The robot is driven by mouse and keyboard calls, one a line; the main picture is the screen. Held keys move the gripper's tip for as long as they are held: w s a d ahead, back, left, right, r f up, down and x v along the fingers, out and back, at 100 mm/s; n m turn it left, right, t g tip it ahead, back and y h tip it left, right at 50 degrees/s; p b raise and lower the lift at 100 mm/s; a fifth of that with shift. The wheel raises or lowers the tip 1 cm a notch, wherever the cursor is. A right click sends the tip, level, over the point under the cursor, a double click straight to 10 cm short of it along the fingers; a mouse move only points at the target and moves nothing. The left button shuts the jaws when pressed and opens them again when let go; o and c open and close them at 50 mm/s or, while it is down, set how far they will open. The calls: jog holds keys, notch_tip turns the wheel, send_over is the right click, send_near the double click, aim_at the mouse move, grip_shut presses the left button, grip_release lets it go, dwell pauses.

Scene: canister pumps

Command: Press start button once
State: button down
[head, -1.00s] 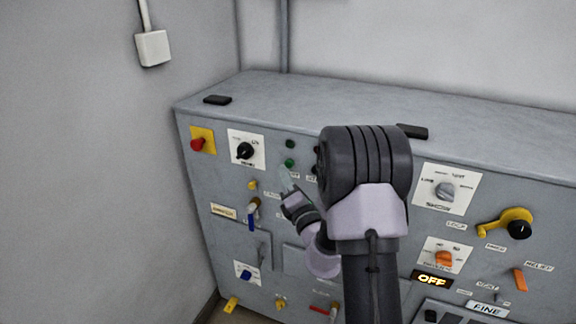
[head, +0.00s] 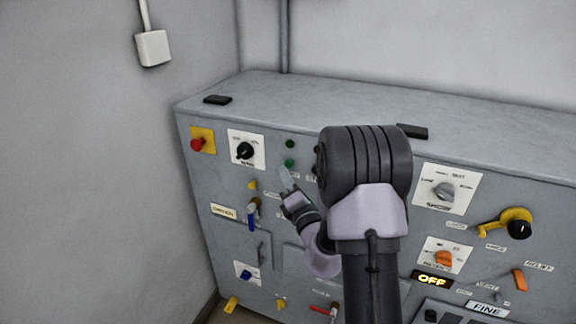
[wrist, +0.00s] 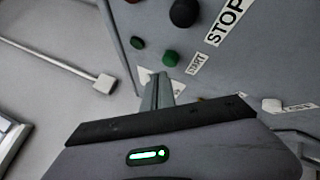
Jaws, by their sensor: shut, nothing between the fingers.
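The start button is a round green button (wrist: 170,58) beside a START label (wrist: 197,63) in the wrist view. It also shows as a small green button (head: 289,163) on the panel front in the head view. My gripper (wrist: 157,88) is shut and empty, its fingertips pointing at the panel just below the green button. In the head view my gripper (head: 286,178) is just under the button. I cannot tell whether the tips touch the panel; they look apart from the button.
A small dark green lamp (wrist: 137,42) is nearby. A black knob (head: 245,151) and a red button on yellow (head: 198,144) are to the left. My arm hides part of the panel.

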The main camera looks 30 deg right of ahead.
jog(key=shift+w+d+p, duration=0.25)
jog(key=shift+d+p, duration=0.05)
jog(key=shift+d, duration=0.05)
jog(key=shift+w+d+p, duration=0.3)
jog(key=shift+d, duration=0.1)
dwell(0.9)
jog(key=shift+a, duration=0.1)
jog(key=shift+s+a, duration=0.55)
jog(key=shift+a, duration=0.05)
jog(key=s+a, duration=0.1)
jog(key=a, duration=0.1)
jog(key=s+a+b, duration=0.1)
jog(key=s+a, duration=0.1)
dwell(0.5)
dwell(0.5)
